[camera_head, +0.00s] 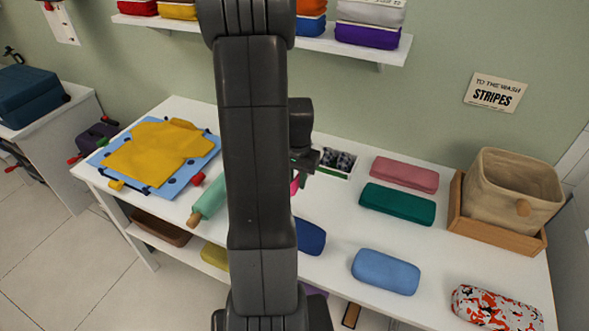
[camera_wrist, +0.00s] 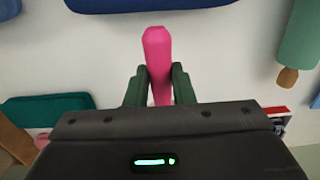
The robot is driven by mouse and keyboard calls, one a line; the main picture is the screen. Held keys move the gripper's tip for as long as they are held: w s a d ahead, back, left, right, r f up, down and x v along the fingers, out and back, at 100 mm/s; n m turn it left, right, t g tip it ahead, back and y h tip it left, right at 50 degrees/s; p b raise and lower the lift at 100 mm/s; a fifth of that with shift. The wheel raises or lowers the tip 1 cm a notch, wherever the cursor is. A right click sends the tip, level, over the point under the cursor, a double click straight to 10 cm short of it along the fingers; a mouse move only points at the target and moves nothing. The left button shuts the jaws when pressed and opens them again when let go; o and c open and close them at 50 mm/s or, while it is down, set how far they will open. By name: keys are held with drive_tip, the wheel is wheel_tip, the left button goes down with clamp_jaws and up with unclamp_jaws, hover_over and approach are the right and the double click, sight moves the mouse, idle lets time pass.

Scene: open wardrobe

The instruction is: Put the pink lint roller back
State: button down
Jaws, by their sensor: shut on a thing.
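The pink lint roller (camera_wrist: 157,52) is held between the two green fingers of my gripper (camera_wrist: 160,78) in the wrist view. Its pink end sticks out past the fingertips, above the white table (camera_wrist: 215,60); its other end is hidden by the gripper body. In the head view my arm covers most of my gripper (camera_head: 303,165), and only a small pink part of the roller (camera_head: 294,186) shows beside the arm, over the middle of the table. I cannot tell how high it is held.
A small box with dark contents (camera_head: 338,162) stands just behind my gripper. Pink (camera_head: 405,174), green (camera_head: 397,204) and blue (camera_head: 386,272) cases lie to the right, with a beige basket (camera_head: 515,187) beyond. A pale green cylinder (camera_head: 210,199) and folded yellow cloth (camera_head: 155,150) lie left.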

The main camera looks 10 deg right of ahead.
drive_tip(key=shift+s+f+b, duration=0.15)
drive_tip(key=shift+f+b, duration=0.25)
drive_tip(key=shift+f, duration=0.2)
wheel_tip(320, 180, down, 8)
drive_tip(key=b, duration=0.5)
drive_tip(key=shift+b, duration=0.3)
drive_tip(key=shift+f, duration=0.35)
drive_tip(key=c, duration=1.2)
unclamp_jaws()
drive_tip(key=shift+o, duration=0.6)
drive_tip(key=shift+r, duration=0.1)
wheel_tip(320, 180, up, 9)
drive_tip(key=p, duration=0.6)
drive_tip(key=shift+f, duration=0.2)
